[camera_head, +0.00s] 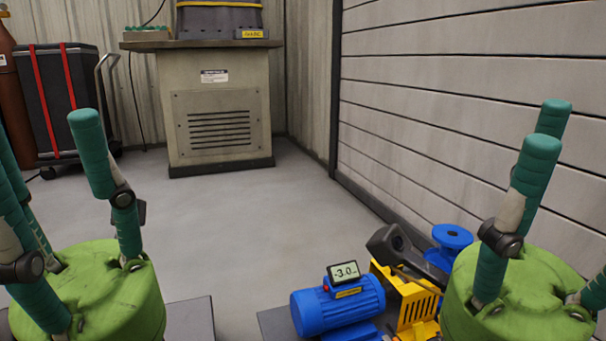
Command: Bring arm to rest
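Teal jointed links with grey joints show at the left and right sides, over worn green rounded bodies in the lower corners. No object is seen held. The task line names no object other than the arm.
A blue motor (338,303) with a small display (346,271), a yellow guard (418,307) and a blue flanged part (452,237) are low at centre-right. A vented cabinet (219,120) and a black case (63,98) stand behind. The middle floor (250,225) is clear; a panelled wall (470,100) bounds the right.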

